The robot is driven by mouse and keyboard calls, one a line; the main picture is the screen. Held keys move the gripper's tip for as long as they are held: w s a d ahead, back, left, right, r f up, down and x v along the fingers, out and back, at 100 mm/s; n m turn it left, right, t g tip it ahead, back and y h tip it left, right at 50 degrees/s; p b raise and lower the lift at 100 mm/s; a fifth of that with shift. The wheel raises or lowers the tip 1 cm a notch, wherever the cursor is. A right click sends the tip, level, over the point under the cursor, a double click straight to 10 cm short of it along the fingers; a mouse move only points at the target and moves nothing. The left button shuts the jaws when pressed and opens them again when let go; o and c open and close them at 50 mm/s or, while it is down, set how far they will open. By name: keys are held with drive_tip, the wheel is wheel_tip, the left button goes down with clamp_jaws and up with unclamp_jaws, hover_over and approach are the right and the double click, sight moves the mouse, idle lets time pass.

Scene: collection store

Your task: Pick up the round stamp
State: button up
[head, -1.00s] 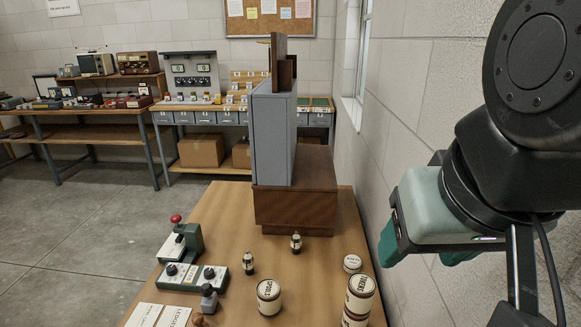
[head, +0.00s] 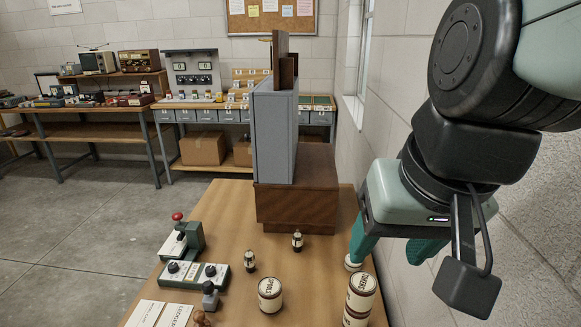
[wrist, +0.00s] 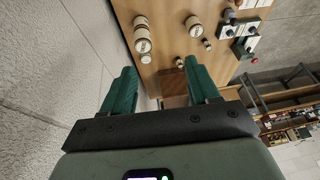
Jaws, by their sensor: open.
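Two small knobbed, stamp-like things stand near the front left of the wooden table: a grey one with a dark knob (head: 209,295), and a brown wooden-handled one (head: 202,319) cut off by the lower picture edge. I cannot tell for sure which is the round stamp. My gripper (head: 393,250) is open and empty, above the table's right edge beside the wall, well to the right of both. In the wrist view its two green fingers (wrist: 160,90) are spread apart with nothing between them.
A green-based device (head: 194,275) is at left, a wooden box (head: 297,207) and grey cabinet behind. The wall (head: 400,100) is close on the right.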

sight(195, 323)
drive_tip(key=w+a+f+m+g+y, duration=0.2)
drive_tip(key=w+a+f+g+y, duration=0.35)
drive_tip(key=a+f, duration=0.45)
drive_tip(key=w+a+f+m+g+y, duration=0.2)
drive_tip(key=w+a+f+g+y, duration=0.3)
drive_tip(key=a+f, duration=0.5)
drive_tip(key=w+a+f+m+t+y, duration=0.1)
drive_tip(key=a+f+m+t+y, duration=0.1)
drive_tip(key=f, duration=0.4)
drive_tip(key=w+a+f+m+t+y, duration=0.1)
drive_tip(key=a+f+m+t+y, duration=0.1)
drive_tip(key=f+m, duration=0.4)
drive_tip(key=w+a+f+m+t+y, duration=0.1)
drive_tip(key=a+f+m+t+y, duration=0.1)
drive_tip(key=f, duration=0.5)
drive_tip(key=shift+w+a+f+m+t, duration=0.2)
drive_tip(key=shift+a+m+t, duration=0.25)
drive_tip(key=shift+a+t, duration=0.3)
drive_tip(key=shift+w+a+f+m+t, duration=0.15)
drive_tip(key=shift+a+m+t, duration=0.35)
drive_tip(key=shift+t, duration=0.4)
drive_tip(key=a, duration=0.5)
drive_tip(key=w+a, duration=0.1)
drive_tip(key=a, duration=0.1)
drive_tip(key=shift+w+a, duration=0.1)
drive_tip(key=shift+a, duration=0.1)
drive_tip(key=c, duration=1.1)
